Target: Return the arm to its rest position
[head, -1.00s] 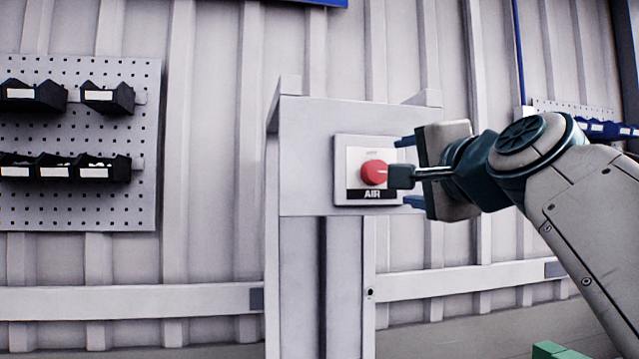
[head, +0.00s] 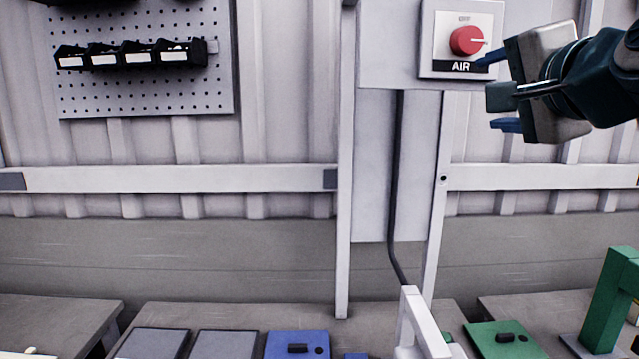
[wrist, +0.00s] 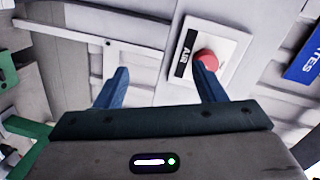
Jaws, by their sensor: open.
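My gripper (head: 500,93) is at the upper right of the head view, with its blue fingers apart and nothing between them. It is just right of and below the red AIR knob (head: 466,40), which sits on a white panel on a grey post. In the wrist view the two blue fingers of my gripper (wrist: 163,88) are spread wide. The red knob (wrist: 207,60) shows there beyond the right finger. I cannot tell from these views whether that finger touches the knob.
Below are workbenches with grey plates (head: 224,344), a blue box (head: 297,345), a green box (head: 503,340), a white stand (head: 418,322) and a green stand (head: 612,300). A pegboard (head: 140,95) with black bins hangs at the left.

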